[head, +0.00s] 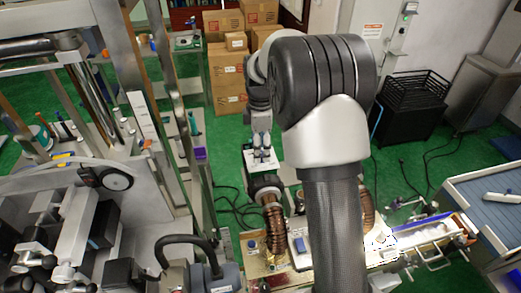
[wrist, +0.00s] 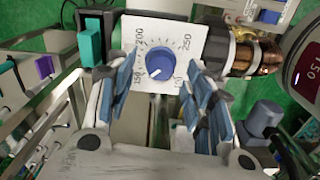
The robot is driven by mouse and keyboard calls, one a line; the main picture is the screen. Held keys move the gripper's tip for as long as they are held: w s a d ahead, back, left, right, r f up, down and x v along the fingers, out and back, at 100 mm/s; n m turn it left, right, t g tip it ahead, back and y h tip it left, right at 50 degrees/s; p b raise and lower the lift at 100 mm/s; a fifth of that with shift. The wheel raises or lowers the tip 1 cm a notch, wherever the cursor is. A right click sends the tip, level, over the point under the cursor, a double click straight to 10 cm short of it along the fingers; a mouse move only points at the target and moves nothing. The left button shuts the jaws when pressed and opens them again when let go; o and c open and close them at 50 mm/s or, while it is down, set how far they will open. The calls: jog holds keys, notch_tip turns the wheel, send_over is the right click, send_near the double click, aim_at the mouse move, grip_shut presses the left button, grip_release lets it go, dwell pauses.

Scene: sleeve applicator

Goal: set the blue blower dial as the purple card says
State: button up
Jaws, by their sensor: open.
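The blue blower dial (wrist: 160,68) sits on a white scale plate (wrist: 186,27) in the wrist view, with figures such as 150, 200 and 250 around it. A pale mark on the dial appears to point to the lower left, roughly toward the left-hand 150. My gripper (wrist: 160,92) is open, its blue-padded fingers on either side of the dial; contact cannot be told. In the head view my gripper (head: 262,138) is above the white plate (head: 262,159). A small purple card (head: 200,153) hangs on the frame to the left; its writing is unreadable.
A teal block (wrist: 90,42) stands left of the scale plate. A copper-coloured blower nozzle (wrist: 262,57) lies right of it, with a round red-digit display (wrist: 306,70) beyond. Metal frame posts (head: 181,110) rise left of my arm. Cardboard boxes (head: 226,75) stand behind.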

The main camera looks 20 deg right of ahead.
notch_tip(320, 180, up, 10)
jog(key=shift+r, duration=0.25)
dwell(0.5)
jog(key=s+a+f+m+t+b, duration=0.2)
jog(key=s+a+m+b, duration=0.3)
jog(key=s+b, duration=0.45)
jog(key=s+a+f+m+t+b, duration=0.1)
jog(key=s+a+f+m+b, duration=0.2)
jog(key=s+f+b, duration=0.3)
jog(key=s+a+f+m+t+b, duration=0.1)
jog(key=s+a+f+m+b, duration=0.2)
jog(key=s+f, duration=0.9)
jog(key=s+m+b, duration=0.3)
jog(key=b, duration=0.1)
jog(key=shift+s+f+t, duration=0.2)
jog(key=shift+f+t, duration=0.1)
jog(key=shift+f, duration=0.1)
jog(key=shift+d, duration=0.1)
